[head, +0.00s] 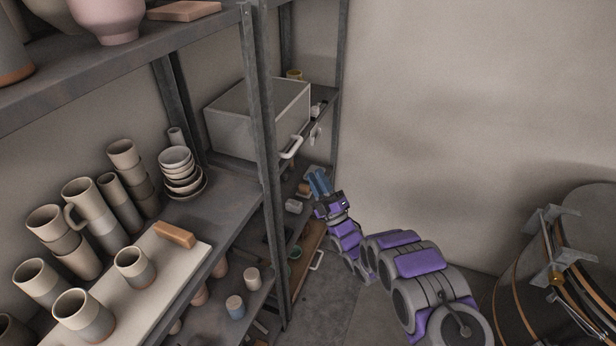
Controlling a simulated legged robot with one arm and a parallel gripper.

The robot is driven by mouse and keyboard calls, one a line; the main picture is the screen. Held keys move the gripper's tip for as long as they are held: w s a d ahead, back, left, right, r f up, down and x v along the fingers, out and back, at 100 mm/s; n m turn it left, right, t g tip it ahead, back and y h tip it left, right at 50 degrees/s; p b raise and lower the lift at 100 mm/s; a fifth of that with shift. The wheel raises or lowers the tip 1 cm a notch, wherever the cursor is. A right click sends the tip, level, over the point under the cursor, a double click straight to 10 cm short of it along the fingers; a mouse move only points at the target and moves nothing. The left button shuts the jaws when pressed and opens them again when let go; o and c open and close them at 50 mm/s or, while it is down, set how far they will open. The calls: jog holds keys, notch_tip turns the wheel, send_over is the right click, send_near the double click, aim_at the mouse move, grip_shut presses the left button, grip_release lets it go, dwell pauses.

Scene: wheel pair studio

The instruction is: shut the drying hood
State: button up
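A grey box-like hood (232,130) sits on the middle shelf in the corner, behind a shelf post. A pale handle (291,148) sticks out at its lower front edge. I cannot tell for certain whether this is the drying hood or how far it is open. My gripper (318,178), with blue fingers, is below and right of the handle, apart from it in the picture. The fingers point up and look close together; whether there is a gap is too small to tell. I see nothing held in them.
Metal shelf posts (262,150) stand left of my arm. Cups (134,268) and stacked bowls (178,168) crowd the middle shelf. A second pale handle (317,261) shows low down on a wooden board. A dark banded drum (540,275) stands at right. Floor shows between shelf and arm.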

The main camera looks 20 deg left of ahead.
jog(key=a+f+v, duration=0.2)
jog(key=a+v, duration=0.1)
jog(key=v, duration=1.7)
jog(key=shift+s+f, duration=0.35)
dwell(0.5)
